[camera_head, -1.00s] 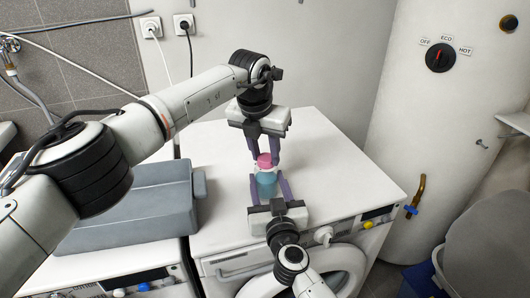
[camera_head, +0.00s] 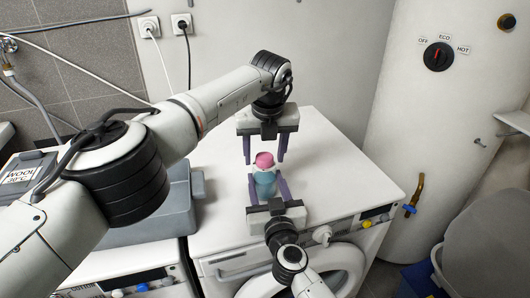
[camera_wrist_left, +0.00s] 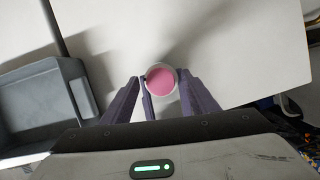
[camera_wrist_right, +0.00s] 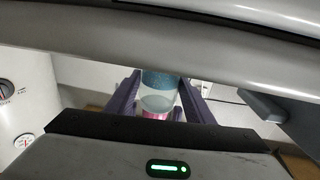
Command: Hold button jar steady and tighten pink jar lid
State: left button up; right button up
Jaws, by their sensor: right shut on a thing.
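The button jar (camera_head: 265,185) is a clear jar with blue-teal contents, standing on the washing machine top. Its pink lid (camera_head: 265,160) sits on the mouth; I cannot tell how tightly. My right gripper (camera_head: 268,188) is shut on the jar body from the front, a finger on each side. The jar (camera_wrist_right: 158,88) also shows between those fingers in the right wrist view. My left gripper (camera_head: 265,160) points down from above, open, its fingers apart either side of the lid. In the left wrist view the lid (camera_wrist_left: 160,81) is between its fingers with gaps.
The white washing machine top (camera_head: 340,170) is clear around the jar. A grey bin (camera_head: 150,210) stands on the neighbouring machine at left. A white boiler (camera_head: 420,110) stands at right. The wall with sockets (camera_head: 165,25) is behind.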

pick_arm(q)
jog(key=shift+r, duration=0.15)
jog(key=v, duration=1.2)
pick_arm(e)
jog(key=o, duration=1.4)
